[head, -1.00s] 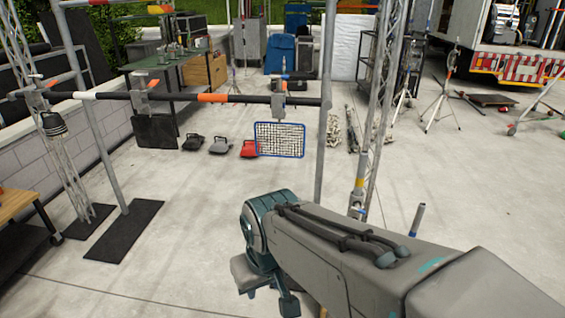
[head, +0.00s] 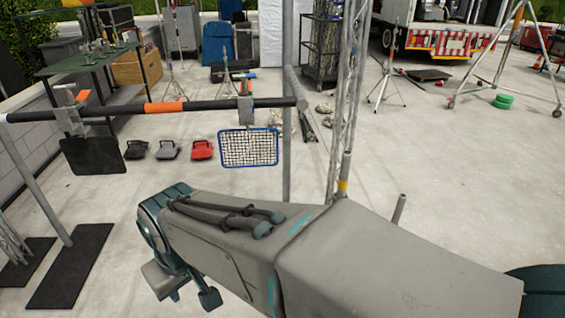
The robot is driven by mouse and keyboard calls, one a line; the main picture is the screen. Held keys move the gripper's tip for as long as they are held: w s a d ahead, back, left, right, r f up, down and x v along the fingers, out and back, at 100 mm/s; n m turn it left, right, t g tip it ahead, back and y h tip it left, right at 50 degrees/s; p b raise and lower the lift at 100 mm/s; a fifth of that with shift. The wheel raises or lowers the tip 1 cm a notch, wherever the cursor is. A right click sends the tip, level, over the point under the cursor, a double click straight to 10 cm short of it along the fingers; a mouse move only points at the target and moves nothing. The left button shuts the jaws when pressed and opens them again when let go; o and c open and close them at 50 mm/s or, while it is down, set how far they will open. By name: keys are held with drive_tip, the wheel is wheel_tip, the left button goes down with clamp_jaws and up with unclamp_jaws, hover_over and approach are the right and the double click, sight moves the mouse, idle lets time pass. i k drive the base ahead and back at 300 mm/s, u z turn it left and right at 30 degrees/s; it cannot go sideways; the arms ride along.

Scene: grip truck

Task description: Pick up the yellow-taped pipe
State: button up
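A grey upright pipe with a yellow tape band (head: 342,185) shows in the head view, just behind my forearm and beside the lattice truss. Its lower part is hidden by my arm. The end of my arm, with my gripper (head: 186,288), hangs at the lower left, well left of the yellow band and apart from it. Only part of the gripper shows below the teal wrist, and I cannot make out its opening. No object is seen in it.
A horizontal black pipe with orange tape (head: 165,107) carries clamps and a blue-framed mesh panel (head: 248,148). A second grey pipe end (head: 398,210) rises behind my forearm. Black base plates (head: 70,268) lie at left. Concrete floor at right is mostly clear.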

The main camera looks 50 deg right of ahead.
sight(347, 155)
drive_tip(key=z, duration=0.65)
drive_tip(key=i, duration=0.9)
drive_tip(key=z, duration=0.9)
